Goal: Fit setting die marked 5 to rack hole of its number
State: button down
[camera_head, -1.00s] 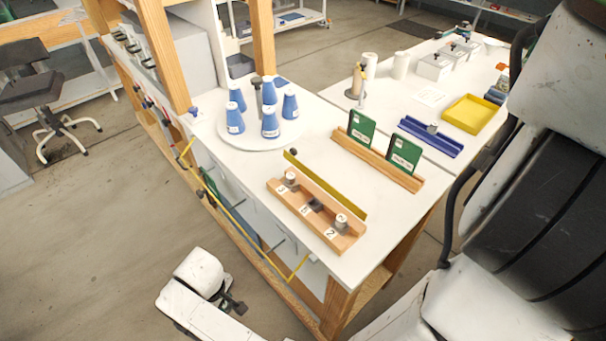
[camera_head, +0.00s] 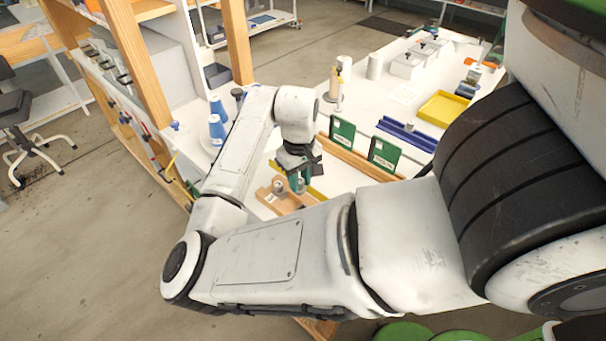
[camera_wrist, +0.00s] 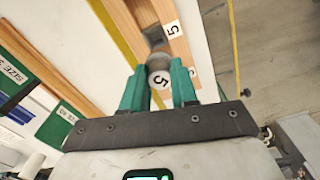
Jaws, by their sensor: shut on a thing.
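My gripper (camera_wrist: 158,90) has its green fingers on both sides of a pale round setting die (camera_wrist: 160,79), whose top face is marked 5. The wooden rack (camera_wrist: 182,47) lies below and beyond the fingers in the wrist view. A white label reading 5 (camera_wrist: 172,29) is on it, beside a dark grey shape (camera_wrist: 153,38); I cannot tell if that is a hole or a body. A second label (camera_wrist: 194,74) is partly hidden by a finger. In the head view my gripper (camera_head: 299,182) is over the rack (camera_head: 265,195), and another grey die (camera_head: 278,185) stands at the rack's left end.
A yellow strip (camera_wrist: 112,32) runs along the rack. Green size cards (camera_head: 342,130) stand in a wooden holder behind. Blue cones (camera_head: 217,130) stand at left. A blue tray (camera_head: 408,135) and yellow tray (camera_head: 444,107) lie farther back. My arm hides the table's front.

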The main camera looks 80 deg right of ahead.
aim_at(304, 188)
jog(key=shift+s+d+r, duration=0.1)
jog(key=shift+s+r, duration=0.2)
jog(key=shift+s, duration=0.2)
jog(key=shift+p, duration=0.4)
jog(key=shift+f+b, duration=1.85)
jog(key=shift+f, duration=1.1)
jog(key=shift+p, duration=0.8)
jog(key=shift+f, duration=0.4)
jog(key=shift+p, duration=0.65)
dwell(1.1)
jog(key=shift+f+b, duration=0.6)
jog(key=shift+f, duration=0.3)
